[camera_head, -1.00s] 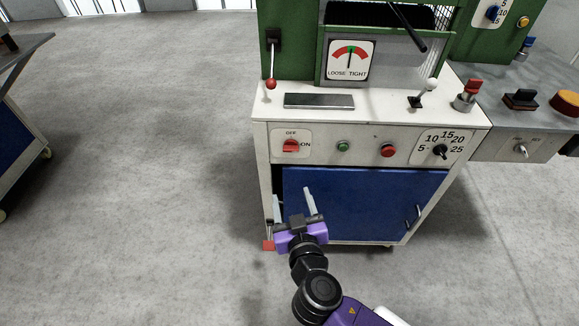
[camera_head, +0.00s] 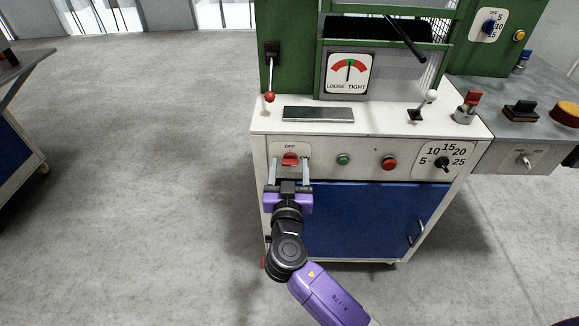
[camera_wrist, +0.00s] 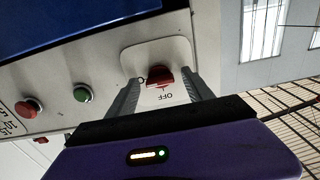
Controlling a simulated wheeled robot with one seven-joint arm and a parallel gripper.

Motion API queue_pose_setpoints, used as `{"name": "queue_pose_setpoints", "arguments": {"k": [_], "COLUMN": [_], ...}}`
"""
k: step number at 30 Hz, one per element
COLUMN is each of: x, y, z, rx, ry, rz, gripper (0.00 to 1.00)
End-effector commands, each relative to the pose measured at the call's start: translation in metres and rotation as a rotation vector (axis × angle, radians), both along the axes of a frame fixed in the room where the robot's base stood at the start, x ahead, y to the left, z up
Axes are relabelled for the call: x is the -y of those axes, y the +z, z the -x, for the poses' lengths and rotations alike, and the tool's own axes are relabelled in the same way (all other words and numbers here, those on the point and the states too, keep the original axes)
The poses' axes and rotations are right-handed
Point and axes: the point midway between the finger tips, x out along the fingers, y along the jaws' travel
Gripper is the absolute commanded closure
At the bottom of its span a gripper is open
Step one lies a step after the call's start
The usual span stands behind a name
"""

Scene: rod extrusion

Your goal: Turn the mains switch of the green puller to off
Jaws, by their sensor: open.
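The green puller (camera_head: 271,60) stands ahead, with a white front panel. Its mains switch (camera_head: 290,159) is a red knob on a white plate at the panel's left end, with OFF printed above it. In the wrist view the knob (camera_wrist: 160,76) shows upside down, with OFF below it and the ON label mostly hidden. My gripper (camera_head: 290,163) is open in front of the panel, one finger on each side of the knob. I cannot tell whether the fingers touch it. Which label the knob points at is not clear.
Green (camera_head: 343,159) and red (camera_head: 389,162) push buttons and a numbered dial (camera_head: 443,163) sit right of the switch. A red-tipped lever (camera_head: 269,97) stands above. A blue door (camera_head: 350,215) lies below.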

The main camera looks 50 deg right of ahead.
Motion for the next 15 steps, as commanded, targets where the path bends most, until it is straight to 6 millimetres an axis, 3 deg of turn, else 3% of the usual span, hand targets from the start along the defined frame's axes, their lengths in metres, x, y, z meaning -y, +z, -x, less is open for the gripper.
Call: {"name": "queue_pose_setpoints", "arguments": {"k": [8, 15], "x": [0.0015, 0.0013], "y": [0.0002, 0.0002], "z": [-0.0010, -0.0009], "rx": [0.000, 0.000], "ry": [0.000, 0.000], "rz": [0.000, 0.000], "gripper": [0.40, 0.87]}}
